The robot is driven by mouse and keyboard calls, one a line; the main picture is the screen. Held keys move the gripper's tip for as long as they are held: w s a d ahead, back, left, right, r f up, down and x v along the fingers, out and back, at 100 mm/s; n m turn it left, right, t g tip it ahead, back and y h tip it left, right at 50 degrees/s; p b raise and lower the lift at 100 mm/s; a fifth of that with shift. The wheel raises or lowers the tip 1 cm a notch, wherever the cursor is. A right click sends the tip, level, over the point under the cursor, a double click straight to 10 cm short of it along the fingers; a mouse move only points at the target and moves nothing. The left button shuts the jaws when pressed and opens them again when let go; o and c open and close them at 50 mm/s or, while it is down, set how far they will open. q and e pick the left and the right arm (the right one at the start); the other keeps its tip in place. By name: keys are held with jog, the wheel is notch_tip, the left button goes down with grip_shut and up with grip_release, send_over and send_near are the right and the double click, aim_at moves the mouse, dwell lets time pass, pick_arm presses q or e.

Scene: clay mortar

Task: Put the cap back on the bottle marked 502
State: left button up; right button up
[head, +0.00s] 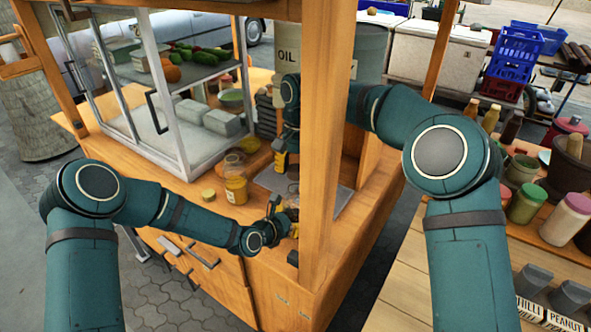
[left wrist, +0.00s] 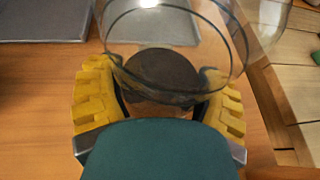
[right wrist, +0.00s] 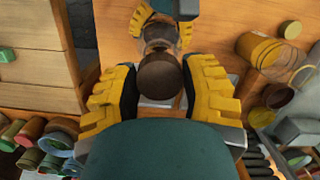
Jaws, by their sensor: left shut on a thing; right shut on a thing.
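My left gripper (head: 284,214) is shut on a clear glass bottle (left wrist: 180,45) above the counter, close to the wooden post. In the left wrist view a dark round patch shows through the glass between the fingers. My right gripper (head: 281,158) points down above the left one. In the right wrist view it is shut on a dark brown round cap (right wrist: 159,80). The bottle, with brownish contents, shows beyond the cap, between my left fingers (right wrist: 160,32). The cap hides the bottle's mouth, and I cannot tell whether they touch. No 502 marking is readable.
A yellow labelled jar (head: 236,189) and a loose yellow lid (head: 208,195) stand left of the grippers on the counter. A glass display case (head: 186,150) stands behind them. The wooden post (head: 325,130) rises close on the right. A grey tray (head: 340,200) lies near the bottle.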

aim_at(296, 208)
jog(key=shift+f, duration=0.35)
jog(key=shift+f, duration=0.1)
jog(key=shift+f, duration=0.8)
jog(key=shift+f, duration=0.55)
dwell(0.4)
pick_arm(q)
grip_shut()
pick_arm(e)
jog(key=m, duration=0.3)
jog(key=o, duration=0.7)
